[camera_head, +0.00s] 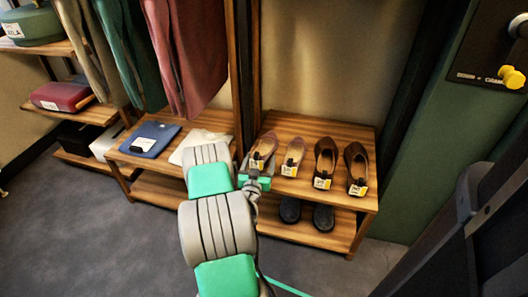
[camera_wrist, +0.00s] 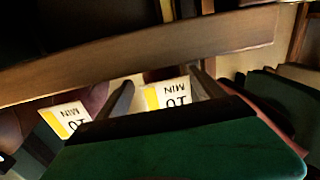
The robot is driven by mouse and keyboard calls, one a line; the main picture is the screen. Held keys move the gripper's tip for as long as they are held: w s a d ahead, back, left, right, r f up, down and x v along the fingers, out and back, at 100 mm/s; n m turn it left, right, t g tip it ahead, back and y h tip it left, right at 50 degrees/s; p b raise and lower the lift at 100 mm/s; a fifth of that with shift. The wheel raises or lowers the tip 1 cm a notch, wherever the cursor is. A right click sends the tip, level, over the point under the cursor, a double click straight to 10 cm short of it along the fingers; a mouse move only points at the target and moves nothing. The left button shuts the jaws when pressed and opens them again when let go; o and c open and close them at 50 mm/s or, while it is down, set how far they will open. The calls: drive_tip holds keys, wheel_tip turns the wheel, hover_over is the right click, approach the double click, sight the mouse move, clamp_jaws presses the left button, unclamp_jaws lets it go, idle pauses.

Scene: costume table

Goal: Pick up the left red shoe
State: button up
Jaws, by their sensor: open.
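The left red shoe (camera_head: 264,147) stands at the left end of a row of shoes on the wooden shelf in the head view. It is a reddish flat with a pale inside and a white-and-yellow tag at its heel. My gripper (camera_head: 256,170) is at its heel end and hides part of it. In the wrist view my gripper (camera_wrist: 163,76) is open, with a "10 MIN" tag (camera_wrist: 165,95) showing between its fingers. Most of the shoe behind that tag is hidden; I cannot tell whether the fingers touch it. The right red shoe (camera_head: 293,152) stands close beside it.
Two dark brown shoes (camera_head: 326,158) stand further right on the shelf (camera_head: 310,124). Black shoes (camera_head: 323,218) sit on the lower board. A wooden post (camera_head: 255,70) rises behind and left of the red shoes. Folded clothes (camera_head: 150,139) lie to the left.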

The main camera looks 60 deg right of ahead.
drive_tip(key=shift+x, duration=1)
drive_tip(key=shift+c, duration=0.4)
clamp_jaws()
